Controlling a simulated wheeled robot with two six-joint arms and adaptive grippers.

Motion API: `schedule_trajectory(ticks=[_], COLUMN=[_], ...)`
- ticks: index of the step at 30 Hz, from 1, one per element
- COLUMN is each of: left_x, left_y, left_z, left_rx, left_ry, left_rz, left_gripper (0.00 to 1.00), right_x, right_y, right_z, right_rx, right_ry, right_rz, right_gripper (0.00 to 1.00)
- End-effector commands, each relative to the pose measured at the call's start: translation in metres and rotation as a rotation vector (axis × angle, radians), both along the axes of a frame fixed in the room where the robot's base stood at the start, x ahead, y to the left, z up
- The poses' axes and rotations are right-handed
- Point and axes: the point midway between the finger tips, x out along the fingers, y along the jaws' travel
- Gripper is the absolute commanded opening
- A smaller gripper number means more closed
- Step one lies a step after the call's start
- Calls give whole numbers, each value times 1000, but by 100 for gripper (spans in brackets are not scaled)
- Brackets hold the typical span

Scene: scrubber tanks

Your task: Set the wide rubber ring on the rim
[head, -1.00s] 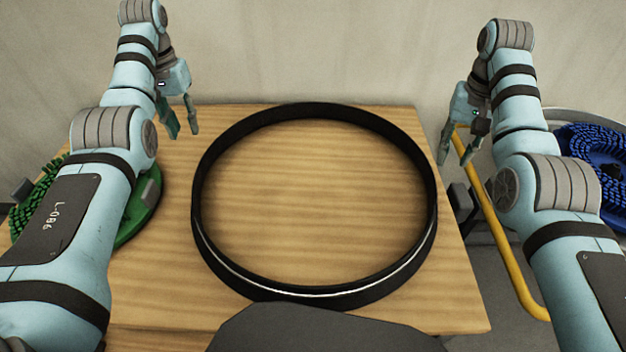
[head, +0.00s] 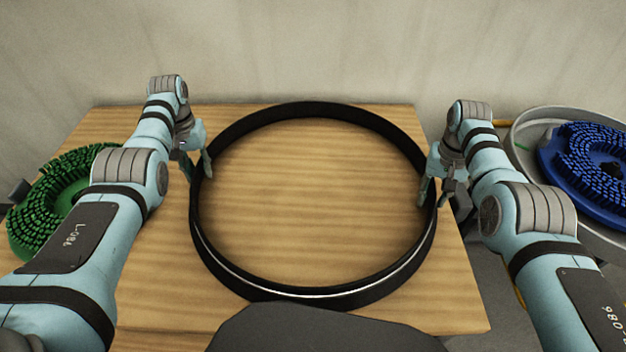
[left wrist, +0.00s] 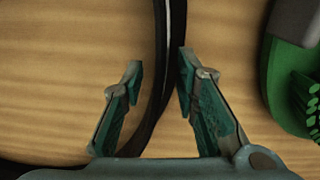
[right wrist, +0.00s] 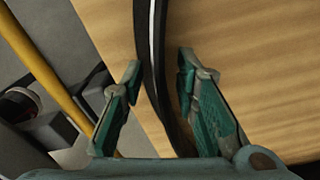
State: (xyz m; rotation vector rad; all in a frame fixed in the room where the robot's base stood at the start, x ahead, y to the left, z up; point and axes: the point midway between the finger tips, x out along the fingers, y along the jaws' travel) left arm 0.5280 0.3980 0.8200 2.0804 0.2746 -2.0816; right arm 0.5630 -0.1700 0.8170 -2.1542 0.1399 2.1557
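The wide rubber ring (head: 315,294), black with a thin white stripe, lies on the wooden table. My left gripper (head: 200,172) is at the ring's left side, with its fingers apart. In the left wrist view the ring's wall (left wrist: 169,60) runs between the two open fingertips (left wrist: 158,72). My right gripper (head: 436,192) is at the ring's right side. In the right wrist view the ring's wall (right wrist: 150,60) passes between its open fingertips (right wrist: 159,72). I cannot make out a separate rim for the ring with certainty.
The wooden table (head: 310,200) is bare inside the ring. A green round brush (head: 50,205) lies at the left. A blue round brush (head: 597,165) sits in a grey round tank (head: 522,142) at the right. A yellow rail (right wrist: 45,75) runs beside the table. A wall stands behind.

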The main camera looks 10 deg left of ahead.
Motion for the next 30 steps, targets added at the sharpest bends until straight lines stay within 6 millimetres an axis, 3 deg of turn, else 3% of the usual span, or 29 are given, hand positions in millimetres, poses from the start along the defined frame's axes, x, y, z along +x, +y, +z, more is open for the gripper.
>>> schedule_trajectory(ticks=[5,11,30], left_x=[0,0,1], left_y=[0,0,0], left_z=[0,0,7], left_rx=[0,0,1], left_ry=[0,0,-2], left_rz=[0,0,0], left_gripper=[28,0,0], right_x=[0,0,1], right_y=[0,0,0], right_z=[0,0,7], right_rx=[0,0,1], right_ry=[0,0,-2], right_rz=[0,0,0], right_gripper=[28,0,0])
